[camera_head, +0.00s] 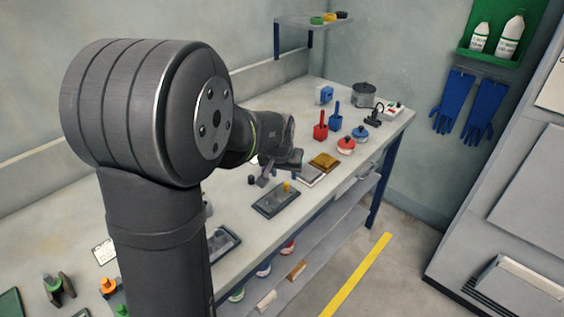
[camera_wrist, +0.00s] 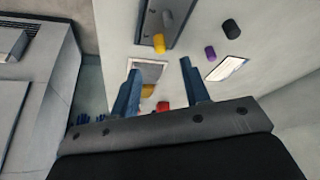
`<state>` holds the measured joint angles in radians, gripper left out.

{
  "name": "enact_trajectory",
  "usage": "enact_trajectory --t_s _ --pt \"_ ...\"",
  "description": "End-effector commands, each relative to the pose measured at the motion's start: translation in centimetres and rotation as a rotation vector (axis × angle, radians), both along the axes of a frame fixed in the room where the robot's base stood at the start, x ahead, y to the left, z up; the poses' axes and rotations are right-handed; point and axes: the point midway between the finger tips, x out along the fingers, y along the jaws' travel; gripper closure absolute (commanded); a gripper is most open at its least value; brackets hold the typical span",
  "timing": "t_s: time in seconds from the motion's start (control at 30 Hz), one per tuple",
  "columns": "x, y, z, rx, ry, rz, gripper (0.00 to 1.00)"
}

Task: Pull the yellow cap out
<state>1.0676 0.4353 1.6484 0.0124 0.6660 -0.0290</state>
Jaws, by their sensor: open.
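The yellow cap (camera_head: 286,186) stands at the far end of a dark grey rack plate (camera_head: 272,205) on the bench. In the wrist view the yellow cap (camera_wrist: 158,44) shows beyond my fingertips, with a grey cap (camera_wrist: 167,18) on the same plate (camera_wrist: 152,28). My gripper (camera_head: 281,172) is above the bench, close to the yellow cap in the head view. Its two blue fingers (camera_wrist: 160,68) are apart with nothing held between them. The cap is apart from both fingers. How deep it sits in the plate is not clear.
A black cap (camera_wrist: 231,28), a purple cap (camera_wrist: 210,53) and a white card (camera_wrist: 227,68) lie beside the plate. A silver tray (camera_head: 312,174) and a brown-yellow tray (camera_head: 325,161) are just beyond it. Red (camera_head: 345,145) and blue (camera_head: 360,132) containers stand farther back.

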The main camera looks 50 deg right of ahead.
Motion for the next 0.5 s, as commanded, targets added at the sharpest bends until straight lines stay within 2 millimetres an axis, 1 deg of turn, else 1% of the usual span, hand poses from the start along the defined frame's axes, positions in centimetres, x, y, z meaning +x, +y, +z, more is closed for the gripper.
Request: enact_trajectory --t_s 0.03,0.2,0.4,0.5 --pt "0.2 -0.3 -1.1 0.003 0.002 0.000 0.58" --pt "0.8 -1.3 -3.8 0.002 0.001 0.000 0.58" --pt "1.3 -2.1 -6.0 0.001 0.001 0.000 0.58" --pt "1.4 -2.4 -6.6 0.000 0.000 0.000 0.58"
